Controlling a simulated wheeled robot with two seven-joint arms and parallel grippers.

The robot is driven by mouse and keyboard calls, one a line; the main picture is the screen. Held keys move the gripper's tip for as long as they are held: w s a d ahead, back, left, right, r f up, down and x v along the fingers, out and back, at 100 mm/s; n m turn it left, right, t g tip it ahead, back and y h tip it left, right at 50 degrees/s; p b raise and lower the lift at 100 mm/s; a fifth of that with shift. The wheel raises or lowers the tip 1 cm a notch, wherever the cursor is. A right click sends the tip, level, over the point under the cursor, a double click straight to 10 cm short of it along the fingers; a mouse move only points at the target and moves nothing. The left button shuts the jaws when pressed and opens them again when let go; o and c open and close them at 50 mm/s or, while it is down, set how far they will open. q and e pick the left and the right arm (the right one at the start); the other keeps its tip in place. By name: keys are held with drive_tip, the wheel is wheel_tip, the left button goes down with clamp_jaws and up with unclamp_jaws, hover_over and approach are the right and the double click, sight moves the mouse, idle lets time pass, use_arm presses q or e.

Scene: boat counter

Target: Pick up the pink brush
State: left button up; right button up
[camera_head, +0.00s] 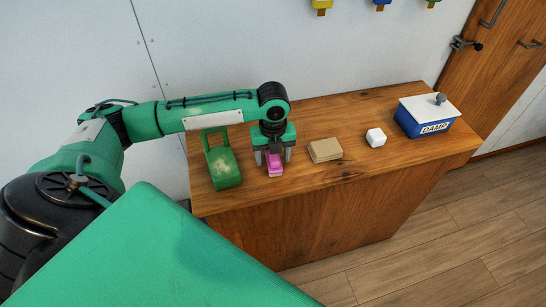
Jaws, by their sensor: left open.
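The pink brush (274,168) lies on the wooden counter (345,192), near its front edge on the left half. My left gripper (272,159) points down right over the brush, its two dark fingers open. The fingers stand apart to the left and right of the brush, and part of the brush is hidden under the gripper. I cannot tell whether the fingers touch it. My right gripper does not show.
A green holder with a handle (225,170) stands close to the left of the gripper. To the right are a tan block or stack (325,151), a white cube (376,137) and a blue box labelled DAMP with a white lid (426,121). The back wall lies behind.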

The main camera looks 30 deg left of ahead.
use_arm(q)
drive_tip(key=c, duration=1.1)
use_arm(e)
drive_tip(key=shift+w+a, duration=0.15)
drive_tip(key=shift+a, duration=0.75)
